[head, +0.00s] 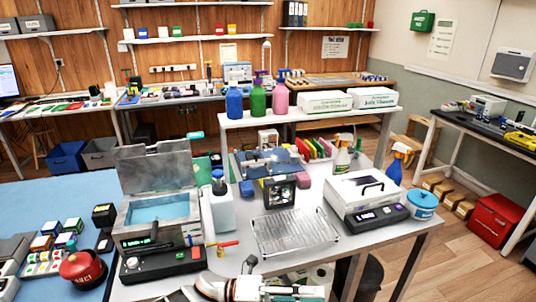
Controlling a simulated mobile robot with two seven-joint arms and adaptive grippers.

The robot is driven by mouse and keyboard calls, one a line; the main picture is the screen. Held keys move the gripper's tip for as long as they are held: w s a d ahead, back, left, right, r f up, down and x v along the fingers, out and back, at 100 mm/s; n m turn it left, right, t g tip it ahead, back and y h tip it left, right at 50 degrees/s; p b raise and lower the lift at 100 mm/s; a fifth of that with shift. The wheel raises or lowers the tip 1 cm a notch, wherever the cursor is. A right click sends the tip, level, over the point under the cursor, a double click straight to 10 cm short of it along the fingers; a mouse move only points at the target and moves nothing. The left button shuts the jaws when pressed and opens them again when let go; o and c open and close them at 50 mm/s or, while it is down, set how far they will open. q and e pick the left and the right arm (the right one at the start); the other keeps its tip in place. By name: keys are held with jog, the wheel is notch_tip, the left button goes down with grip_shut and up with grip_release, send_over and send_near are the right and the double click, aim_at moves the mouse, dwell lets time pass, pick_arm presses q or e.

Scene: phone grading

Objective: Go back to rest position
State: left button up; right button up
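My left gripper (292,291) shows at the bottom edge of the head view, in front of the near edge of the grey work table (385,240). Its white and dark parts are cut off by the picture's edge. I cannot make out its fingertips or whether it holds anything. My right gripper is not in view.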

pick_arm(q)
jog(key=w+a+f+n+t+y, duration=0.1)
jog(key=a+f+n+t+y, duration=0.55)
jog(key=n, duration=0.65)
jog(key=w+a+f+n+t+y, duration=0.25)
jog(key=a+n+t, duration=0.45)
jog(key=n+t, duration=0.55)
jog(key=s+a+f+n+g+y, duration=0.5)
jog(key=s+a+f+n+y, duration=0.3)
jog(key=s+a+f+n, duration=0.4)
jog(key=s+a+f, duration=0.3)
jog(key=s+a, duration=0.1)
jog(key=a, duration=0.2)
jog(key=shift+a+g+y, duration=0.3)
jog(key=shift+a+g, duration=0.1)
jog(key=shift+w, duration=0.1)
